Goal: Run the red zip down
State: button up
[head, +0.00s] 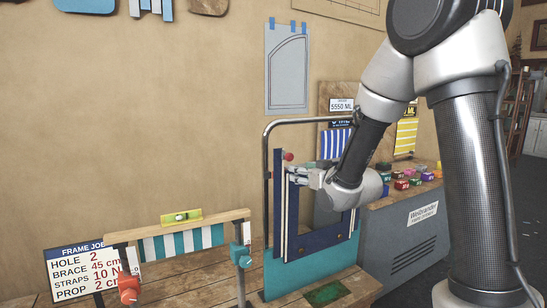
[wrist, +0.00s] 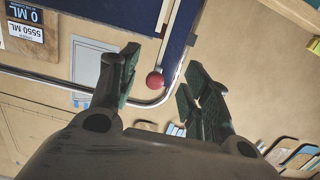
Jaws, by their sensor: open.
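The red zip pull is a small red ball (head: 288,156) near the top of a dark blue panel (head: 278,195) in the head view. In the wrist view the red ball (wrist: 155,80) shows at the end of a pale zip strip (wrist: 172,35) running along the blue panel. My gripper (head: 299,173) is at the upper part of the panel, just below and right of the ball. In the wrist view my gripper (wrist: 162,68) is open, with one finger on each side of the ball in the picture. I see no finger touching it; the depth between them is unclear.
A metal tube frame (head: 268,140) stands behind the panel. A wooden bench (head: 205,280) with a clamped striped strap piece (head: 185,241) is at the lower left. A grey cabinet (head: 405,240) with several coloured rolls stands right. A green mat (head: 324,294) lies in front.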

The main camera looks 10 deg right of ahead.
aim_at(291, 157)
jog(key=shift+t+y, duration=0.4)
jog(key=shift+t, duration=0.4)
jog(key=w+a+r, duration=0.1)
jog(key=w, duration=0.1)
jog(key=w+r, duration=0.1)
jog(key=w, duration=0.2)
jog(key=w+a+r, duration=0.1)
jog(key=w, duration=0.1)
jog(key=shift+w+a+r, duration=0.1)
jog(key=shift+w+a, duration=0.2)
jog(key=shift+a, duration=0.05)
grip_shut()
